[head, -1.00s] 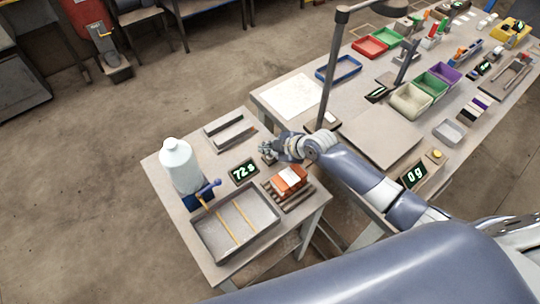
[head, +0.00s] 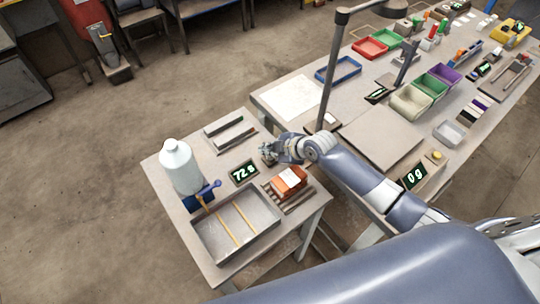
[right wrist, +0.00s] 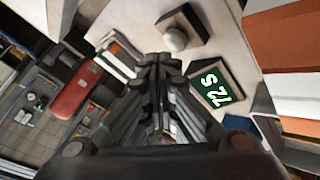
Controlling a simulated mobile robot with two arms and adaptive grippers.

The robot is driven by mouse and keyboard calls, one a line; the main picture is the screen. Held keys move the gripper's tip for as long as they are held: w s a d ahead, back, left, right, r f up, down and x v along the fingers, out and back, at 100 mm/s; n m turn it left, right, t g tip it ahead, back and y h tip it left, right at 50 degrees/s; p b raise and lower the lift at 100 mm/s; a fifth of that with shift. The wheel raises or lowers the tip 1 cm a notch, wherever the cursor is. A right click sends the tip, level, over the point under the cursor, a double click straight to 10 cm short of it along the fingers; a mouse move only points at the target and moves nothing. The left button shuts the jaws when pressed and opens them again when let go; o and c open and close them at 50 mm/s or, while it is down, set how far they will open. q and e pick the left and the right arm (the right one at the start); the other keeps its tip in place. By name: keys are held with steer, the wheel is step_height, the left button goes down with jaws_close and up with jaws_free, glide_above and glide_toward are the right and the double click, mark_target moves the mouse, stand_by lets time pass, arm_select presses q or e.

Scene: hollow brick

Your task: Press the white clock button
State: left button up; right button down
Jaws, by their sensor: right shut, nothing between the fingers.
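The white clock button (right wrist: 175,38) is a small round white knob on a dark square base in the right wrist view. It sits beside the clock display (head: 244,172), which reads "72 s"; the display also shows in the right wrist view (right wrist: 210,86). My right gripper (head: 267,152) is shut and empty, just behind the display in the head view and over the button's spot, so the button is hidden there. In the right wrist view its fingertips (right wrist: 158,62) are close to the button; I cannot tell whether they touch it. My left gripper is not in view.
An orange-and-white brick (head: 288,180) lies on a slatted rack right of the display. A grey tray (head: 205,252) and a white bottle (head: 178,168) stand on the same small table. A lamp post (head: 325,90) rises behind my right arm. A second display (head: 414,176) reads "0 g".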

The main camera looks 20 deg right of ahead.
mark_target(268, 158)
steer(key=shift+f, duration=0.1)
steer(key=shift+f+b, duration=0.3)
steer(key=shift+f, duration=0.05)
steer(key=shift+f+b, duration=0.3)
steer(key=shift+f, duration=0.05)
stand_by(0.6)
steer(key=shift+r, duration=0.15)
steer(key=shift+r+p, duration=0.65)
steer(key=shift+p, duration=0.05)
steer(key=shift+r, duration=0.1)
step_height(268, 158, up, 5)
steer(key=p, duration=0.4)
stand_by(0.8)
